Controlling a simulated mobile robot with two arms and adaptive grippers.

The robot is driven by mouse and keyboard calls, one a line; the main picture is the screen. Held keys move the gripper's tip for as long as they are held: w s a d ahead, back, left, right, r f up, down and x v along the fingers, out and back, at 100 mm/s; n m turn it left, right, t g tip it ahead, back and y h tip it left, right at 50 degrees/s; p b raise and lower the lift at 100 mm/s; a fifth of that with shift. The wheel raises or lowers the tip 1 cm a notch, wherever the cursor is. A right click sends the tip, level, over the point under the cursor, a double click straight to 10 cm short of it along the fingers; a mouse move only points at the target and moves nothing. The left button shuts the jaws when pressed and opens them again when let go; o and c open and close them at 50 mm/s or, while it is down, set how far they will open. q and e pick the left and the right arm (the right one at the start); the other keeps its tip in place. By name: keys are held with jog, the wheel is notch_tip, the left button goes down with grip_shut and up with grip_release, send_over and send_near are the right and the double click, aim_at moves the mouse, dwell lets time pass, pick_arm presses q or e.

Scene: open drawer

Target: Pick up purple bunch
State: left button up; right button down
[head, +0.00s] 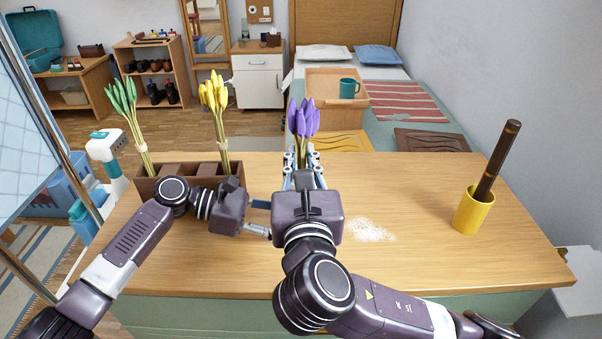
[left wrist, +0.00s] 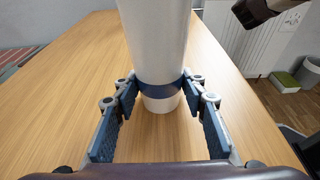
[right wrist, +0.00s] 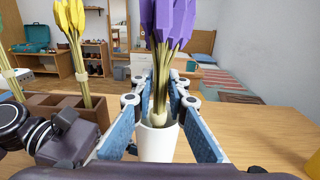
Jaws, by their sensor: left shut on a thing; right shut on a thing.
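In the head view my right wrist hides the vase and the left fingertips.
A brown divided box (head: 178,178) at the left holds a green bunch (head: 130,115) and a yellow bunch (head: 214,100). A yellow cup (head: 473,212) with a brown stick stands at the right. White grains (head: 368,230) lie mid-table. The table's right half is mostly free.

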notch_tip(320, 180, up, 18)
send_over(301, 96)
dwell(0.6)
pick_arm(q)
jog(key=o, duration=0.9)
jog(key=shift+o, duration=0.2)
